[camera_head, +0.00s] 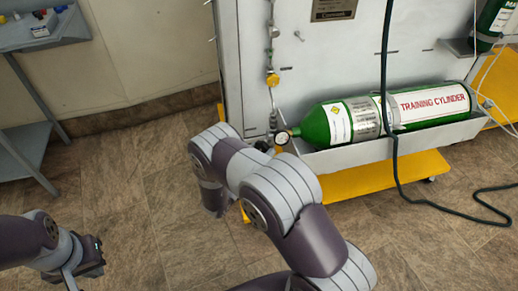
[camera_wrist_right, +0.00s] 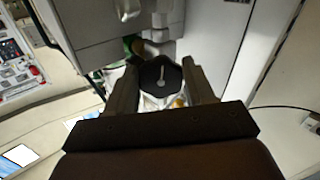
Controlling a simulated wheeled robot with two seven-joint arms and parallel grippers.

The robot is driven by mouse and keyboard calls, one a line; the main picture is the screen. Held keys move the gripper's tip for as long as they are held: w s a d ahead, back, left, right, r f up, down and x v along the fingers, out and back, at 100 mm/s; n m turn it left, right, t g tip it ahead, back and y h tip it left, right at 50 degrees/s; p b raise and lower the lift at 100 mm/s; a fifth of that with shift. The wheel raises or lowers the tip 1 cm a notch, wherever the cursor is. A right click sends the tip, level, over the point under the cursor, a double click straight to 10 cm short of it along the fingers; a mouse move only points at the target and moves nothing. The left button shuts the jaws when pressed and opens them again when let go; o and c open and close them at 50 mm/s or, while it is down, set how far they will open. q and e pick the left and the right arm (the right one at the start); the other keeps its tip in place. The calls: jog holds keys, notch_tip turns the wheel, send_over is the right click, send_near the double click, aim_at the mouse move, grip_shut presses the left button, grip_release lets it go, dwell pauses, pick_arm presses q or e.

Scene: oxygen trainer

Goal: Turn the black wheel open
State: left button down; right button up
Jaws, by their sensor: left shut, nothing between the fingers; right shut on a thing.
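The black wheel (camera_wrist_right: 161,78) is in the middle of the right wrist view, a dark many-sided knob with a pale mark on its face. My right gripper (camera_wrist_right: 161,70) has one finger on each side of it and is shut on it. In the head view my right arm hides this gripper and most of the area around the wheel. The green training cylinder (camera_head: 315,127) lies on its side in a grey trough, with a round gauge (camera_head: 282,138) at its left end. My left gripper (camera_head: 92,262) is at the lower left, shut and empty, far from the cylinder.
The grey panel (camera_head: 330,60) stands behind the cylinder on a yellow base (camera_head: 375,178). A dark hose (camera_head: 395,165) hangs in front and runs onto the floor. A grey shelf cart (camera_head: 28,138) stands at the left. The floor between is clear.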

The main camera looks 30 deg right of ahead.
jog(key=shift+s+n, duration=0.1)
jog(key=shift+n, duration=0.5)
jog(key=o, duration=1)
jog(key=shift+o, duration=0.2)
jog(key=shift+p, duration=0.3)
jog(key=p+v, duration=0.2)
jog(key=v, duration=1)
jog(key=shift+s+a, duration=0.2)
jog(key=shift+a, duration=0.05)
jog(key=shift+f, duration=0.1)
